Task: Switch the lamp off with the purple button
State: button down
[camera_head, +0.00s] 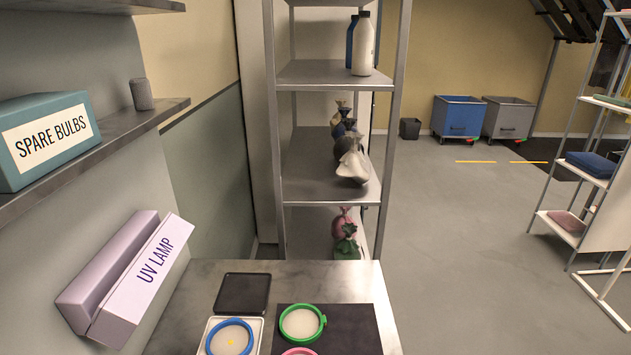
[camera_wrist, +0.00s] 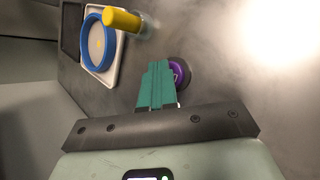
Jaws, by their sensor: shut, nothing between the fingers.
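The purple button (camera_wrist: 181,72) shows in the wrist view as a round purple top in a dark housing on the grey table. My gripper (camera_wrist: 156,80), with teal fingers, is shut and empty. Its fingertips are right beside the button and cover its left part; I cannot tell whether they touch it. The lamp, a pale box labelled UV LAMP (camera_head: 140,275), is on the wall at the left in the head view. I cannot tell whether it is lit. The head view shows neither the button nor my gripper.
A white tray (camera_wrist: 118,62) with a blue hoop (camera_wrist: 86,46) lies beyond my gripper, near a yellow-topped cylinder (camera_wrist: 122,21). In the head view, a green hoop (camera_head: 322,330) lies on a dark mat (camera_head: 355,322). A metal rack (camera_head: 310,190) stands behind the table.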

jog(key=shift+r, duration=3.05)
jog(key=shift+w+d+r+m, duration=0.2)
jog(key=shift+w+r+m, duration=0.05)
jog(key=shift+w+m, duration=0.05)
jog(key=w+d+r+m+g+y, duration=0.1)
jog(key=w+d+r+m+g, duration=0.2)
jog(key=d+r, duration=0.35)
jog(key=w+d+r+m+g, duration=0.1)
jog(key=w+d+r+m, duration=0.2)
jog(key=d+r+m, duration=0.4)
jog(key=w+d+r+m+g+y, duration=0.1)
jog(key=w+d+r+m+g, duration=0.15)
jog(key=r, duration=0.55)
jog(key=s+d+r+m+t+y, duration=0.1)
jog(key=s+d+r+m, duration=0.3)
jog(key=d+r, duration=0.3)
jog(key=s+d+r+m+t, duration=0.2)
jog(key=s+d+r+m, duration=0.2)
jog(key=d+r, duration=0.3)
jog(key=shift+s+d+r+y, duration=0.15)
jog(key=shift+s+y, duration=0.25)
jog(key=shift+s, duration=0.5)
